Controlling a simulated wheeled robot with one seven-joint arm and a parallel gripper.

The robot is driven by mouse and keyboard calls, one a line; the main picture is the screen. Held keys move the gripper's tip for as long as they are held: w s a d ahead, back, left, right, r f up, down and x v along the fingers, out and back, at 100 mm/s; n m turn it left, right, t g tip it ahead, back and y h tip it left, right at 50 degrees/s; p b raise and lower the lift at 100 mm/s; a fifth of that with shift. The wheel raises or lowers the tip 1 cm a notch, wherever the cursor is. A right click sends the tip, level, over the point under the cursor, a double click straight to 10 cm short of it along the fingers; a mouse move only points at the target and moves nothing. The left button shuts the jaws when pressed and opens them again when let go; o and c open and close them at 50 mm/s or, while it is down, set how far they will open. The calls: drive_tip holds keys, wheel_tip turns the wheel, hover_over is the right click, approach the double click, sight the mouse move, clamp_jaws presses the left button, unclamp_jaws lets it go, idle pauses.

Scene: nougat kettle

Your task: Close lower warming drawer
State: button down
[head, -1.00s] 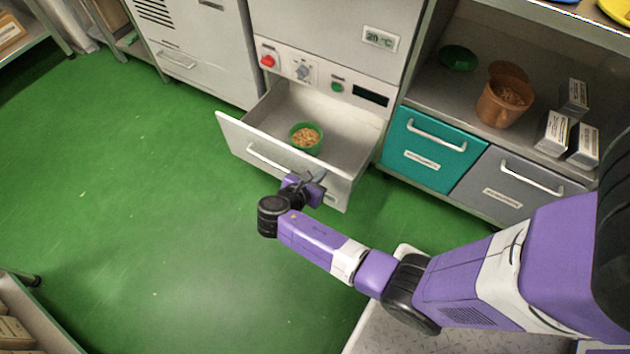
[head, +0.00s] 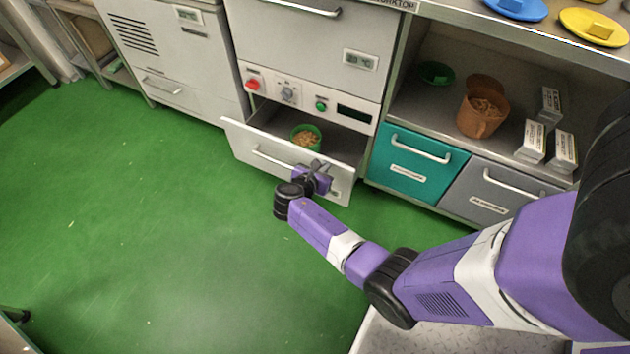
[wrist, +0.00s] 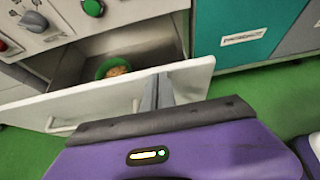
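The lower warming drawer (head: 247,147) is pulled partly out below the control panel, with a green bowl of nuggets (head: 306,137) inside. Its white front has a bar handle (head: 272,160). My gripper (head: 315,166) is at the right part of the drawer front, to the right of the handle. In the wrist view the drawer front (wrist: 95,100) crosses the picture, and my gripper's fingers (wrist: 157,92) stand up against or just before it. I cannot tell whether the fingers are apart or touch the front. The bowl also shows in the wrist view (wrist: 113,68).
The control panel (head: 298,94) has a red knob and a green button. A teal drawer (head: 416,163) and a grey drawer (head: 497,190) are shut at the right. The shelf above holds a brown pot (head: 482,108) and white boxes. The green floor (head: 140,220) at left is clear.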

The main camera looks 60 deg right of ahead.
drive_tip(key=d+b, duration=0.1)
drive_tip(key=d, duration=1.1)
drive_tip(key=shift+w, duration=0.2)
